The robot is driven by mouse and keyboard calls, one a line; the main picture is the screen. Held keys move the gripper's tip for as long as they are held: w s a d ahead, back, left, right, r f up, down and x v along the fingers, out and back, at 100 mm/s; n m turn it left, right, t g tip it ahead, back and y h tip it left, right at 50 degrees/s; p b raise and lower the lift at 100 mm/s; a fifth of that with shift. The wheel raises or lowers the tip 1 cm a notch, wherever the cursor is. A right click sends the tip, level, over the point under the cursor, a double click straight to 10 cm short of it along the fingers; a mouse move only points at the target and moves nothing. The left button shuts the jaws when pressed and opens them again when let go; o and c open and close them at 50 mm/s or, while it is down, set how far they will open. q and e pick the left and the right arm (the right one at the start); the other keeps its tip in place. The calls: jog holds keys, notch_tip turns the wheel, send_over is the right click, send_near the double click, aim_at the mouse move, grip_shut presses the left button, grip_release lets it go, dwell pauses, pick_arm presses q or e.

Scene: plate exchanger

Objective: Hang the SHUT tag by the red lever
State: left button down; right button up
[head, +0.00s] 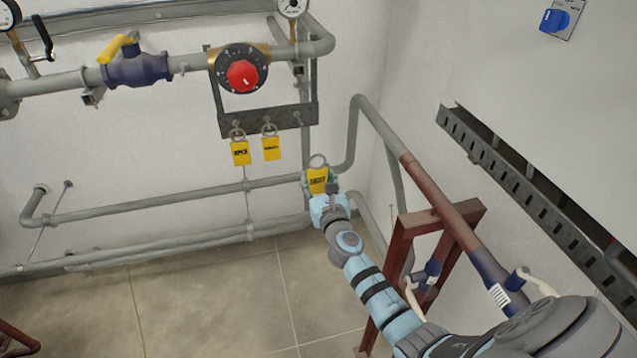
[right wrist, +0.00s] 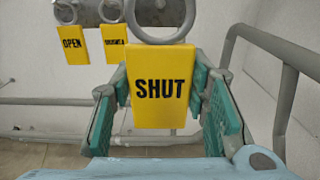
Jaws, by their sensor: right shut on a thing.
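The yellow SHUT tag (head: 317,178) with a grey ring on top is held upright in my right gripper (head: 321,190), below and right of the hook plate. In the right wrist view the tag (right wrist: 160,88) stands between the green pads, its lettering facing the camera and its ring clear above. I see no red lever for certain. A valve on the upper left pipe has a yellow lever (head: 117,47), and a round red knob (head: 242,76) sits on a black dial. My left gripper is out of view.
A dark hook plate (head: 268,120) carries an OPEN tag (head: 240,153) and another yellow tag (head: 271,148). Grey pipes (head: 150,210) run along the wall. A red-brown frame (head: 398,250) and valves with cream levers (head: 535,283) stand at the right, near my right arm.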

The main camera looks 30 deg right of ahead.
aim_at(313, 168)
jog(key=b+x, duration=1.8)
jog(key=shift+w, duration=0.35)
dwell(3.2)
